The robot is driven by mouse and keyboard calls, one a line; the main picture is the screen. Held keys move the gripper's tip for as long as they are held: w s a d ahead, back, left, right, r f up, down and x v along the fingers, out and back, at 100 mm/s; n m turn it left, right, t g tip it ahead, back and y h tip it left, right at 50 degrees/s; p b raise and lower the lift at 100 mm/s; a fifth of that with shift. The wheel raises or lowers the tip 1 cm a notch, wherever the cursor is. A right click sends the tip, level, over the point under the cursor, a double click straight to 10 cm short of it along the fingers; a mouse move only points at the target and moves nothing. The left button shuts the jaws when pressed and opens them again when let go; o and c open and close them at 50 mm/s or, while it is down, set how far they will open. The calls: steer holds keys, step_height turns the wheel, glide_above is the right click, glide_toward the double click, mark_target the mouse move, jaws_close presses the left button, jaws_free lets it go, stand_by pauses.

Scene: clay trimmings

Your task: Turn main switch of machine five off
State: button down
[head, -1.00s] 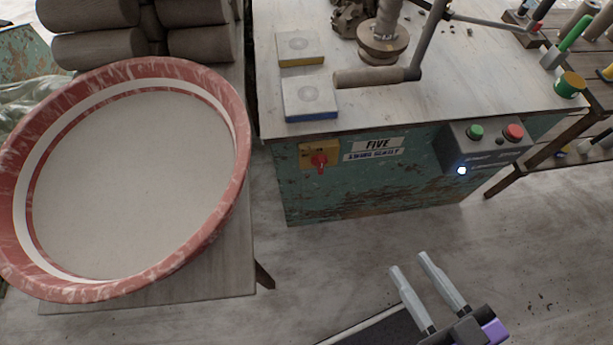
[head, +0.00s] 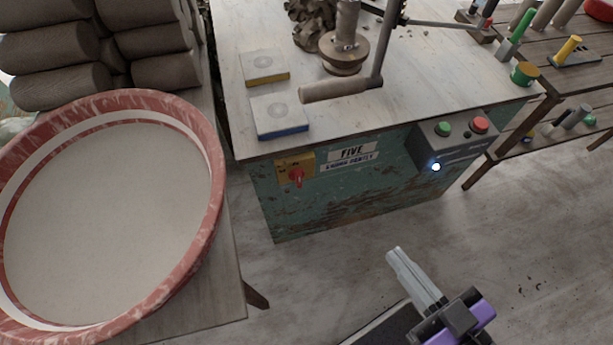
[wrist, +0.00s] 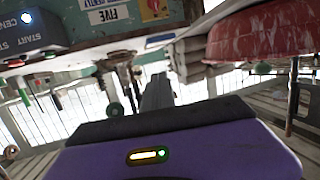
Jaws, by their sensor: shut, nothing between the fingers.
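Machine five (head: 350,203) is a worn green cabinet with a pale top and a label reading FIVE (head: 352,152). Its main switch (head: 297,176) is a red rotary knob on a yellow plate at the left of the front face. The knob's handle looks roughly vertical; its exact position marks are too small to read. In the wrist view the knob (wrist: 154,5) shows upside down at the top edge. My gripper (head: 397,256) is shut and empty, in front of the machine, below and right of the switch, apart from it. In the wrist view its fingers (wrist: 157,92) are together.
A grey control box (head: 455,142) with green and red buttons and a lit white lamp is at the front right. A large red-rimmed basin (head: 213,190) stands on a table at left. A tool shelf (head: 545,105) stands at right. The floor between is clear.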

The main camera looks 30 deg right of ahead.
mark_target(298, 177)
steer(key=w+d+f+m+g+p, duration=0.1)
steer(key=w+d+f+m, duration=0.1)
steer(key=w+d, duration=0.6)
steer(key=w+d+f+m+g+h+p, duration=0.1)
steer(key=w+d+f, duration=0.15)
steer(key=w, duration=0.85)
steer(key=w+d+f+m+g+p, duration=0.1)
steer(key=w+d+m+g, duration=0.1)
steer(key=w+d, duration=0.65)
steer(key=s+a+f+n+g+y, duration=0.3)
steer(key=a+f+g+y, duration=0.2)
steer(key=a, duration=0.4)
steer(key=shift+f+n+y, duration=0.4)
steer(key=shift+f+y, duration=0.1)
steer(key=shift+f, duration=0.05)
steer(key=w+a+f, duration=0.5)
steer(key=a+f, duration=0.2)
steer(key=f, duration=0.1)
steer(key=shift+w+a, duration=0.2)
steer(key=shift+w, duration=0.2)
